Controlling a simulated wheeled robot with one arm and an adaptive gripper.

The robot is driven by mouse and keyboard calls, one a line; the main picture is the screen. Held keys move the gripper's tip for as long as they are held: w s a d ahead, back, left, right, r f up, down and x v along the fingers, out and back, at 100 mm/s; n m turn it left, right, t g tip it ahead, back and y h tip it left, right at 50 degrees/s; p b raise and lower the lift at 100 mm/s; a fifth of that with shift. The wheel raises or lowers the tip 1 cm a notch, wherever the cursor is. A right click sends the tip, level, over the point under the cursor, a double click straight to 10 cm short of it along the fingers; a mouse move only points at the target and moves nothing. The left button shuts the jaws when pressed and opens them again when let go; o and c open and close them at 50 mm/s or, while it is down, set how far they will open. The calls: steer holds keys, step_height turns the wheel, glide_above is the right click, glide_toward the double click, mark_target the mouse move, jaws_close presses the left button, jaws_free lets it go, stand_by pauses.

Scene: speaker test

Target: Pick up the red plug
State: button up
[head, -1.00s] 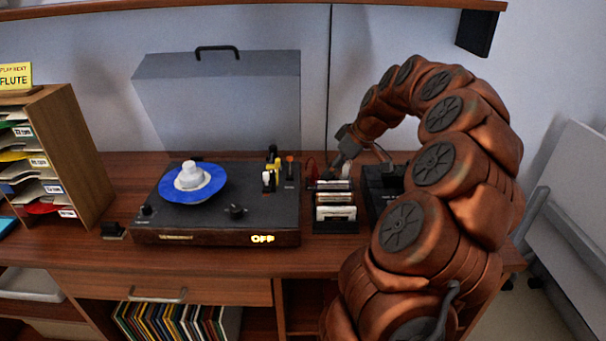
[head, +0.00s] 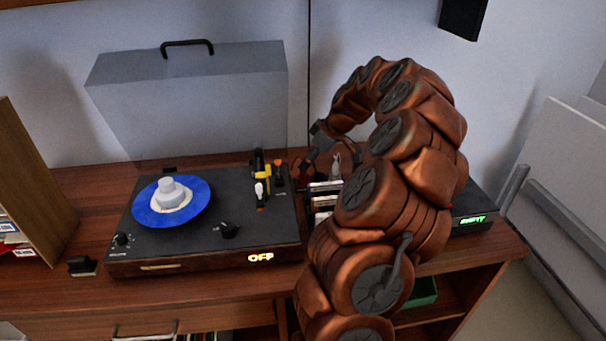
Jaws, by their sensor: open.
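A small dark red thing (head: 298,169), which may be the red plug, shows just behind the right rear corner of the record player. It is small and partly covered, so its shape is unclear. My gripper (head: 319,165) points down beside it, just to its right, behind the card rack. The gripper is open. I cannot tell whether a finger touches the red thing. My copper-coloured arm arches over from the right and hides part of the rack and the table behind it.
The record player (head: 240,239) carries a blue record (head: 148,214) and shows "OFF"; its clear lid stands raised. A rack of cards (head: 321,203) stands beside it. A black box (head: 470,221) reading "EMPTY" is at the right.

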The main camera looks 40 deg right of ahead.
mark_target(303, 175)
steer(key=x, duration=0.4)
steer(key=shift+a+p, duration=0.15)
steer(key=shift+p, duration=0.2)
steer(key=shift+s, duration=0.1)
jaws_close()
